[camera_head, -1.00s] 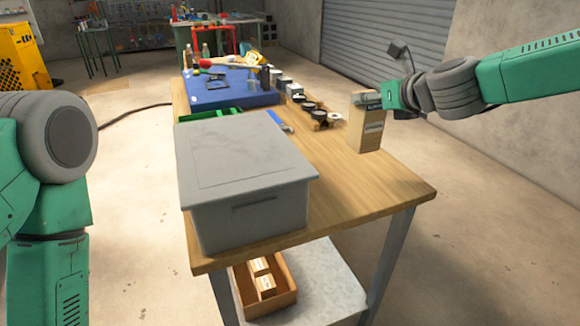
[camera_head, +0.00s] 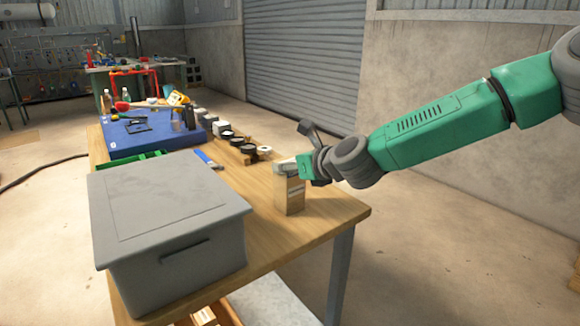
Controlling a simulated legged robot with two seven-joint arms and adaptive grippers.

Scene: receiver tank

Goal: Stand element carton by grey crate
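The element carton (camera_head: 291,195) is a tall tan box with a white label. It stands upright, or nearly so, at the right side of the wooden table, to the right of the grey crate (camera_head: 168,262) with a clear gap between them. I cannot tell whether its base touches the table. My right gripper (camera_head: 289,168) is at the carton's top and appears closed around its upper end; the fingers are partly hidden. The grey crate is lidded and sits on the near left part of the table. My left gripper is out of view.
Bare wooden tabletop (camera_head: 262,232) lies between the crate and the carton. Behind are a blue-handled brush (camera_head: 207,160), black and white round parts (camera_head: 248,149), a green tray (camera_head: 146,157) and a blue mat (camera_head: 150,141) with tools. A box (camera_head: 205,316) sits on the lower shelf.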

